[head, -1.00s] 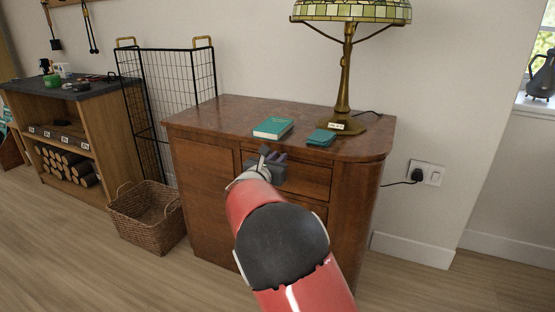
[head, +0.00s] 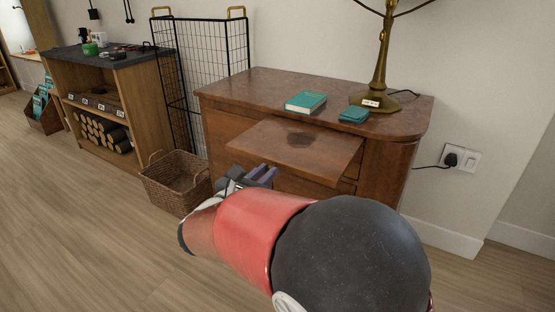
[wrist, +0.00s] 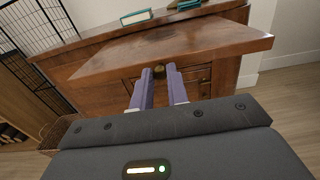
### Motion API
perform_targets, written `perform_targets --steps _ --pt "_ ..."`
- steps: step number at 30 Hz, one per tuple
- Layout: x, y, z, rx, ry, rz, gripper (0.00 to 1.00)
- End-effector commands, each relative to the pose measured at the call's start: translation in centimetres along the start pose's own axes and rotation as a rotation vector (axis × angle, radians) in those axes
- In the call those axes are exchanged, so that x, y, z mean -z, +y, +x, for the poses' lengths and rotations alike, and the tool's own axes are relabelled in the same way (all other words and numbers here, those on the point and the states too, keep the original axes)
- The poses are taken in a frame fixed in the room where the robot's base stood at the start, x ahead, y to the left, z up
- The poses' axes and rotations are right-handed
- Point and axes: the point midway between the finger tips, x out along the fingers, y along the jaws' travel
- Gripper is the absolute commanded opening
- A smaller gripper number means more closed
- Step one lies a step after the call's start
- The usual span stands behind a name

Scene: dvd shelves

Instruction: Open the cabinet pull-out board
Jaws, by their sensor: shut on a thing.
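The brown wooden pull-out board (head: 330,158) sticks well out of the upper front of the wooden cabinet (head: 229,127), level and with a dark stain on its top. It also shows in the wrist view (wrist: 200,42). My gripper (head: 264,173) is at the board's front edge. In the wrist view its two purple fingers (wrist: 159,72) stand on either side of a small brass knob (wrist: 158,69) at that edge and are shut on it. The head view does not show the knob.
Teal books (head: 306,102) and a lamp (head: 382,60) stand on the cabinet top. A wicker basket (head: 176,185) and a black wire rack (head: 205,70) are left of the cabinet. The floor (head: 90,230) in front is clear.

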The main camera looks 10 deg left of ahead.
Motion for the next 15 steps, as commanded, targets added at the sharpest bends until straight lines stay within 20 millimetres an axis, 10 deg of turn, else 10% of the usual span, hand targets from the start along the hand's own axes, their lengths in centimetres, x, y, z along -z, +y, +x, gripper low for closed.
perform_targets --steps 15 --pt "0.0 0.0 -1.8 0.001 0.000 0.001 0.00"
